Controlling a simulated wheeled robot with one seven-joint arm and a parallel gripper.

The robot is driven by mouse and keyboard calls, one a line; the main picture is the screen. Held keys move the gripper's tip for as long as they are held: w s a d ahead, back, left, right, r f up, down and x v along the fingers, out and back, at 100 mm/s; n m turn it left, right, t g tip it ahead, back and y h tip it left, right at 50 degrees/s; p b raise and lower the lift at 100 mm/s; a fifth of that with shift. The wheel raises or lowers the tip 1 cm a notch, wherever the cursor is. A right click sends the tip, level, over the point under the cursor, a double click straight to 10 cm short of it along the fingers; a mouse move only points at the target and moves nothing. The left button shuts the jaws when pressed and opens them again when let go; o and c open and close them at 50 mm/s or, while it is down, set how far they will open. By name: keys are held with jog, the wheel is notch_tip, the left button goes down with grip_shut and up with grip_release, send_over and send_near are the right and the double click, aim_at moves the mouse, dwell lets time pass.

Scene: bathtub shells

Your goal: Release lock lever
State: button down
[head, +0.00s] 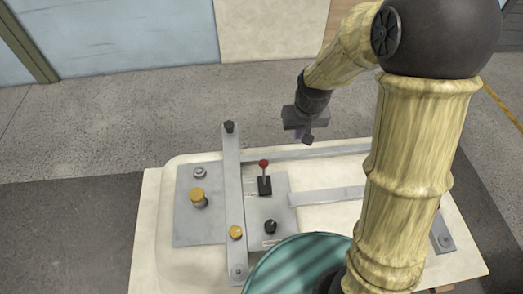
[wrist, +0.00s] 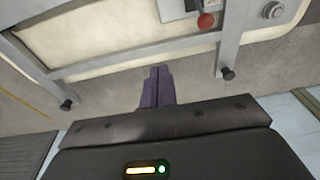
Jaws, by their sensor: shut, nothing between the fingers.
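A lever with a red knob (head: 264,163) stands upright on a black base on a grey plate, near the middle of the pale tub shell. The red knob also shows at the top of the wrist view (wrist: 206,20). I take it for the lock lever, though no readable label confirms this. My gripper (head: 306,138) is above and to the right of the lever in the head view, apart from it. In the wrist view its two purple fingers (wrist: 158,75) are together and empty, pointing past the edge of the shell.
A grey upright bar (head: 231,170) with a black end knob (head: 229,127) runs left of the lever. Yellow knobs (head: 198,196) (head: 235,232) and a black dial (head: 270,227) are nearby. A teal round surface (head: 295,265) is in front. Open floor lies behind.

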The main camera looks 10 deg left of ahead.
jog(key=n, duration=0.2)
send_over(264, 170)
jog(key=w+a, duration=0.3)
jog(key=w, duration=0.4)
notch_tip(264, 170, down, 4)
jog(key=shift+s+d+f+g+p, duration=0.15)
jog(key=shift+d+g+p, duration=0.15)
jog(key=shift+g+p, duration=0.1)
jog(key=shift+f, duration=0.1)
jog(key=f, duration=0.3)
jog(key=f+p, duration=0.1)
jog(key=f, duration=0.2)
jog(key=f+p, duration=0.1)
jog(key=f, duration=0.2)
jog(key=shift+w+a+f, duration=0.25)
jog(key=shift+a+f, duration=0.1)
jog(key=shift+a, duration=0.05)
jog(key=s, duration=0.1)
jog(key=s+d+p, duration=0.1)
jog(key=s+r+p, duration=0.1)
jog(key=shift+s+d, duration=0.15)
jog(key=shift+d, duration=0.2)
